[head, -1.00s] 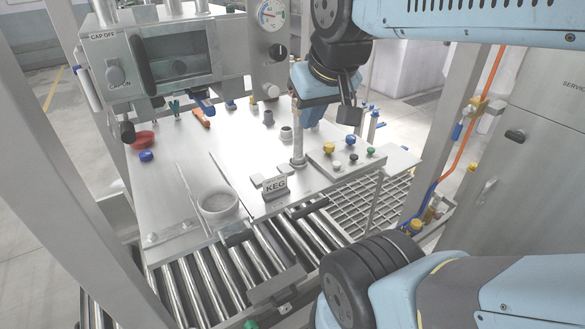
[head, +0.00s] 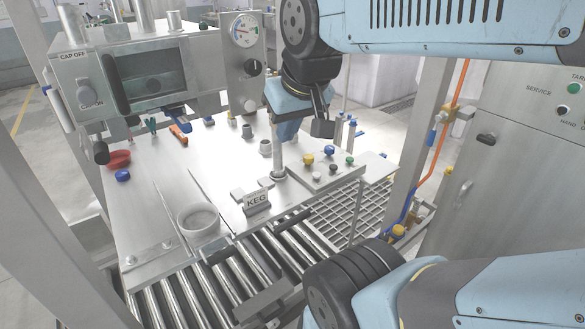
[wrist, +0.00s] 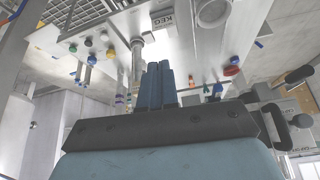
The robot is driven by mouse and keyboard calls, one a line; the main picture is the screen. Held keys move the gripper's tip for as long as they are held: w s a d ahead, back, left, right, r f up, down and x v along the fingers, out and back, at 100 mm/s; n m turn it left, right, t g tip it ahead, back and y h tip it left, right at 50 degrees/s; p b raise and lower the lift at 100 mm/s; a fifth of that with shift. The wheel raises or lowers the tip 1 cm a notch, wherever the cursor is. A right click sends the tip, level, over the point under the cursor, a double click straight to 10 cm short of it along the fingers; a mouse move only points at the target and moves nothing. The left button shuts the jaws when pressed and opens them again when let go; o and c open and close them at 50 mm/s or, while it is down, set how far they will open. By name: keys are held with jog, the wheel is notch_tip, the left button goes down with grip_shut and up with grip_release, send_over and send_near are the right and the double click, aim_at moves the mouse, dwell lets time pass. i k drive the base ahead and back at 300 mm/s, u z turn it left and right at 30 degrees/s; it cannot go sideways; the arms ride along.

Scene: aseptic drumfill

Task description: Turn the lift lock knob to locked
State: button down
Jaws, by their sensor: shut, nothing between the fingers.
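I cannot tell which control is the lift lock knob; no label for it is readable. A small dark knob (head: 563,110) is on the service cabinet (head: 520,190) at the right. My gripper (wrist: 159,67) shows two blue fingers together, shut and empty, in the wrist view. In the head view my wrist hangs over the back right of the steel table (head: 150,205), and the fingertips are hard to make out.
A post (head: 278,160) stands beside a block (head: 325,180) with several coloured buttons. Rollers (head: 190,290) run below. A frame upright (head: 418,140) and an orange hose (head: 447,125) separate the table from the cabinet.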

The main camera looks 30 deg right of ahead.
aim_at(308, 159)
jog(key=u, duration=1.4)
jog(key=k, duration=0.65)
jog(key=z, duration=1.15)
jog(key=i, duration=0.5)
jog(key=z, duration=0.05)
